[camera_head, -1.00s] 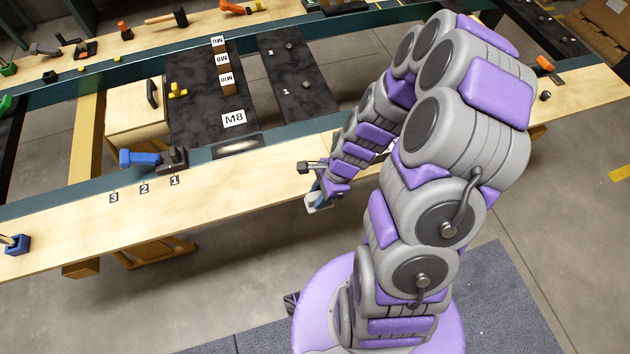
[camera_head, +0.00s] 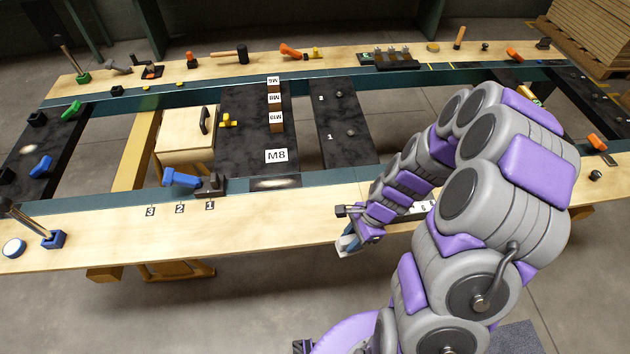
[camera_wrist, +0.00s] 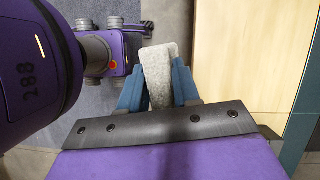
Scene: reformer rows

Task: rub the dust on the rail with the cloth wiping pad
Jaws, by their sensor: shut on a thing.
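My gripper (camera_head: 349,243) hangs at the front edge of the near wooden board. In the wrist view, its blue fingers (camera_wrist: 158,88) are shut on a grey, rough-looking cloth wiping pad (camera_wrist: 158,66), which sticks out past them. In the head view, the pad (camera_head: 347,246) is small and partly hidden by the gripper. A pale smudge (camera_head: 275,183), which looks like the dust, lies where the M8 black panel meets the near teal rail (camera_head: 318,178). The smudge is to the left of and beyond my gripper, and the pad is well apart from it.
A blue clamp-like tool (camera_head: 181,179) and a dark block (camera_head: 212,186) stand left of the smudge. A black panel (camera_head: 343,125) with several small labels and knobs lies right of the M8 panel (camera_head: 240,150). The near wooden board (camera_head: 280,222) is mostly clear between them and my gripper.

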